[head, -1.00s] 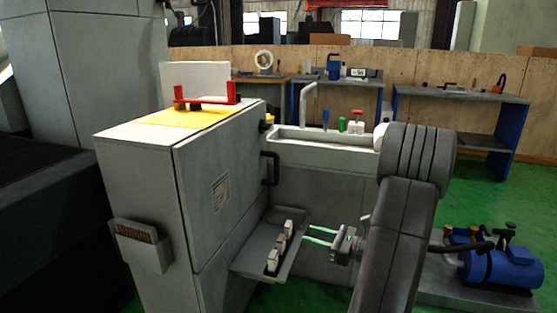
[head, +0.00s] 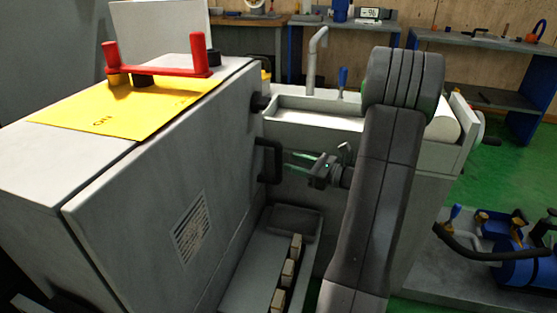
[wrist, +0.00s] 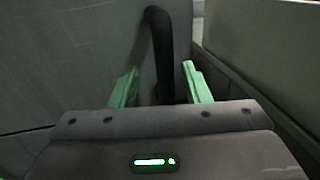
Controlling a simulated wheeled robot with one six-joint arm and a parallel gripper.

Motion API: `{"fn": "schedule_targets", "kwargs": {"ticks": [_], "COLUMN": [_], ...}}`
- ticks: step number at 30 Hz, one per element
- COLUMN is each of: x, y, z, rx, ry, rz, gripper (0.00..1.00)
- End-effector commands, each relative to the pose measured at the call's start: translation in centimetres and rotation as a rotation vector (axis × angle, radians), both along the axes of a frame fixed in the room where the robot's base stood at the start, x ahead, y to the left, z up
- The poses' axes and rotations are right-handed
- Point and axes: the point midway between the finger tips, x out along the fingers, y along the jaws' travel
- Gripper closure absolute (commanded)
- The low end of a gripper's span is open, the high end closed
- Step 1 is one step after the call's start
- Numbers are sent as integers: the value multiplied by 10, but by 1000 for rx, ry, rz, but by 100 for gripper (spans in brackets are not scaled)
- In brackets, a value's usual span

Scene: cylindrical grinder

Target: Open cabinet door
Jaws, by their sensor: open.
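The grey cabinet (head: 165,190) stands at the left in the head view, its door face (head: 225,150) turned right toward the arm. A black bar handle (head: 275,160) is upright on that face near its far edge. My gripper (head: 285,161) is open, its green fingers pointing left at the handle. In the wrist view, the handle (wrist: 162,45) appears between the two fingers of the gripper (wrist: 159,72), nearer the right one. I see no contact, and cannot tell how deep the handle sits between them. The door looks shut.
A red bar (head: 160,70) and yellow sheet (head: 125,108) lie on the cabinet top. A tray with several small blocks (head: 288,272) is below the handle. A sink-like trough (head: 315,112) with a tap stands behind the gripper. Blue equipment (head: 520,265) is at the right.

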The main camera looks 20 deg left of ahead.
Motion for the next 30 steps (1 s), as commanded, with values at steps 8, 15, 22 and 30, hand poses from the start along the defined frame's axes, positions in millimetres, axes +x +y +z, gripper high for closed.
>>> {"fn": "schedule_targets", "kwargs": {"ticks": [8, 15, 22, 30], "x": [6, 8, 8, 8], "y": [47, 60, 60, 60], "z": [-1, 0, 0, 0], "rx": [0, 0, 0, 0], "ry": [0, 0, 0, 0], "rz": [2, 0, 0, 0], "gripper": [57, 57, 57, 100]}}
